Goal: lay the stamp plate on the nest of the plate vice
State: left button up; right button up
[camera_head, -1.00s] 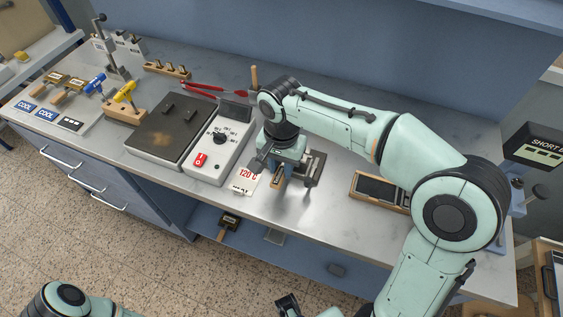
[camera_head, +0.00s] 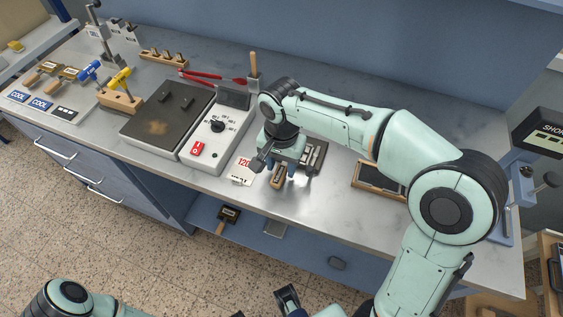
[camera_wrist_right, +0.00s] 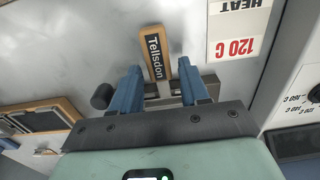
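My right gripper (camera_head: 279,172) is low over the plate vice (camera_head: 315,152), with its two blue fingers apart on either side of it. A dark round knob (camera_wrist_right: 101,96) shows beside the left finger there. I cannot make out the stamp plate for certain; the gripper body hides part of the space between the fingers. A dark part, perhaps my left gripper (camera_head: 288,298), shows at the bottom edge of the head view.
Left of the gripper lie a "120 C" card (camera_head: 243,167) and a hotplate (camera_head: 165,125) with its control box (camera_head: 214,130). A wooden-framed tray (camera_head: 365,186) lies to the right.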

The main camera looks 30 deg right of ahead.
jog(key=shift+o, duration=0.4)
notch_tip(320, 180, up, 13)
jog(key=p, duration=0.3)
jog(key=shift+r, duration=0.2)
dwell(0.4)
